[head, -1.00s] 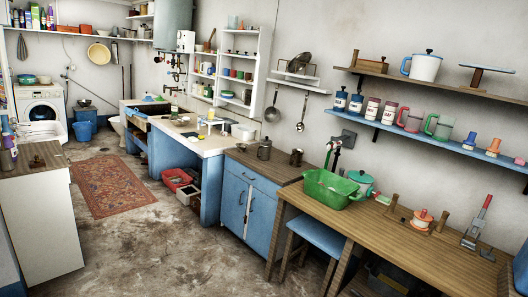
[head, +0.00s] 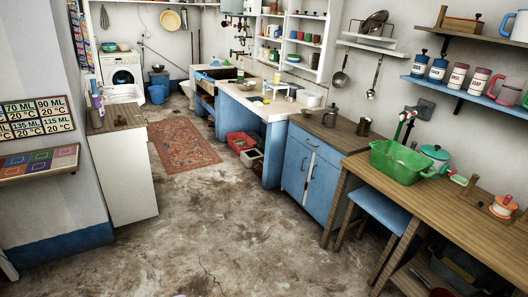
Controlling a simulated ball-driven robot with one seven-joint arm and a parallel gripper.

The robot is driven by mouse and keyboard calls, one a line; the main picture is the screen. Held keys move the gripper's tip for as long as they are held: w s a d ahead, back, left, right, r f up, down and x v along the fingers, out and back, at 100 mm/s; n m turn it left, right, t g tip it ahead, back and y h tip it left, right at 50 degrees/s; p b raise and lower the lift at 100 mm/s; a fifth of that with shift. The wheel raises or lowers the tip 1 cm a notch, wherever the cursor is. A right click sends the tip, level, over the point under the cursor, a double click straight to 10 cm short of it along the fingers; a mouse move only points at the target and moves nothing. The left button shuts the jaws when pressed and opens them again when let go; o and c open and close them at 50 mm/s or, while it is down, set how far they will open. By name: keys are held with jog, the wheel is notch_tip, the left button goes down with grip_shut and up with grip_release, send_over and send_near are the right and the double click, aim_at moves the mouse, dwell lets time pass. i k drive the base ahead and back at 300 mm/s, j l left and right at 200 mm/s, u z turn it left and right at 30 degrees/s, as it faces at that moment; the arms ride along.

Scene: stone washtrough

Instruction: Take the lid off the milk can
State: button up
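I cannot tell for sure which vessel is the milk can. A small grey metal pot (head: 330,115) stands upright on the wooden top of the blue cupboard. It seems to have a lid with a knob, but it is small in the picture. A smaller dark metal vessel (head: 363,127) stands to its right. A white pot (head: 519,26) with blue trim is cut off at the right edge on the upper shelf. My gripper is not in view.
The stone floor (head: 235,235) in front is clear. The blue cupboard (head: 310,172), a blue stool (head: 381,209) and a wooden table (head: 440,198) with a green basin (head: 398,162) line the right. A white cabinet (head: 127,175) and a wall corner stand left.

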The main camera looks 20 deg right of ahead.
aim_at(332, 108)
jog(key=i+l+z, duration=0.4)
jog(key=i, duration=0.55)
jog(key=i+z, duration=0.35)
jog(key=i, duration=2.2)
jog(key=i+j+z, duration=0.1)
jog(key=i, duration=1.4)
jog(key=i+j+z, duration=0.1)
jog(key=i+z, duration=0.15)
jog(key=i, duration=0.25)
jog(key=i+j+z, duration=0.25)
jog(key=i, duration=0.25)
jog(key=i+j+z, duration=0.25)
jog(key=i, duration=0.25)
